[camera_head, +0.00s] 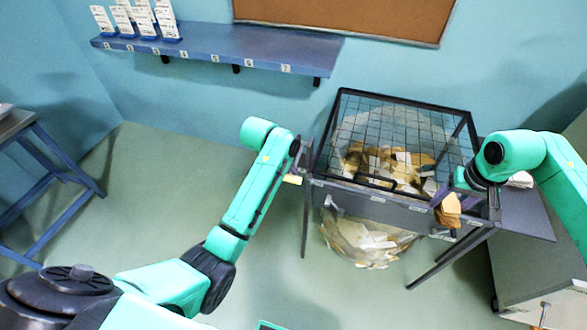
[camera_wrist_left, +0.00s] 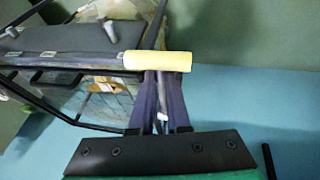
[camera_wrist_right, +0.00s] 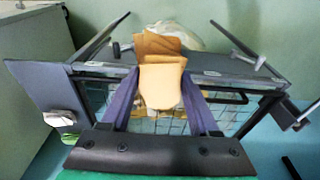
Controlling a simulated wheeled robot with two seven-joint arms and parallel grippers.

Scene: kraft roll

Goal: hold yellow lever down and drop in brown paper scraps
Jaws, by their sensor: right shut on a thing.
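The yellow lever (camera_head: 292,180) sticks out at the left side of the mesh-topped bin (camera_head: 350,192). My left gripper (camera_head: 303,160) is at the lever, its fingers drawn together with nothing seen between them. In the left wrist view the lever (camera_wrist_left: 158,61) crosses in front of the fingertips (camera_wrist_left: 157,74), so I cannot tell if they touch. My right gripper (camera_wrist_right: 160,85) is shut on brown paper scraps (camera_wrist_right: 162,78). They also show in the head view (camera_head: 449,207), at the bin's front right edge.
Brown and white paper pieces (camera_head: 385,162) show through the mesh. A clear bag (camera_head: 368,242) with paper hangs under the bin. A dark side shelf (camera_head: 525,222) and a pale cabinet (camera_head: 550,285) are at the right.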

